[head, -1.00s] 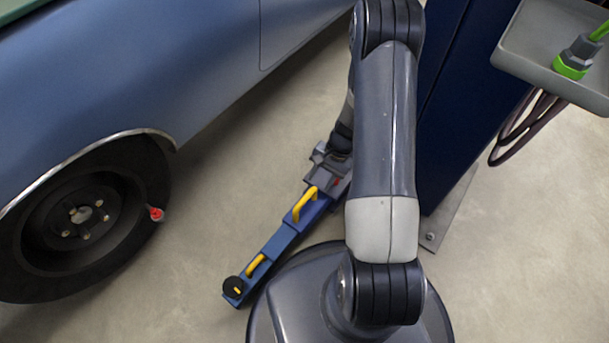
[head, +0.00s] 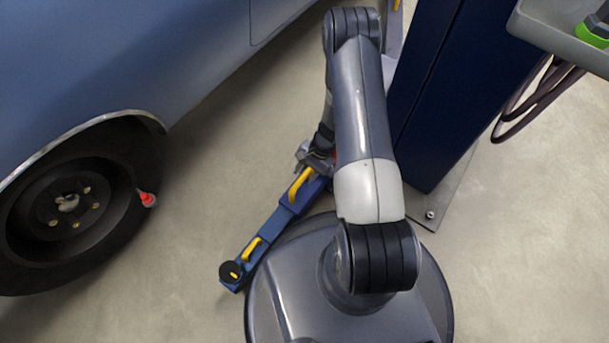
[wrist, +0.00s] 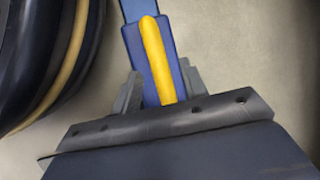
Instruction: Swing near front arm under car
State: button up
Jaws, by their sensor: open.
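The near front arm (head: 263,238) is a blue lift arm low over the floor, with yellow handles and a round black pad (head: 231,272) at its free end. It slants from the blue post toward the lower left, beside my base. My gripper (head: 312,160) is at the arm's upper part, near the larger yellow handle (head: 299,185). In the wrist view the open grey fingers (wrist: 160,92) stand on either side of the blue arm and its yellow handle (wrist: 158,60). Contact cannot be told. The blue car (head: 190,60) is at the left, its front wheel (head: 70,205) apart from the arm.
The dark blue lift post (head: 435,95) stands right of my arm, with its bolted base plate (head: 432,212) on the floor. A grey tray (head: 555,35) and dark hoses (head: 530,105) are at the upper right. Bare floor (head: 190,215) lies between wheel and lift arm.

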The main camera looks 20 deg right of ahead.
jog(key=shift+a+f, duration=0.2)
jog(key=shift+f, duration=0.15)
grip_shut()
dwell(0.3)
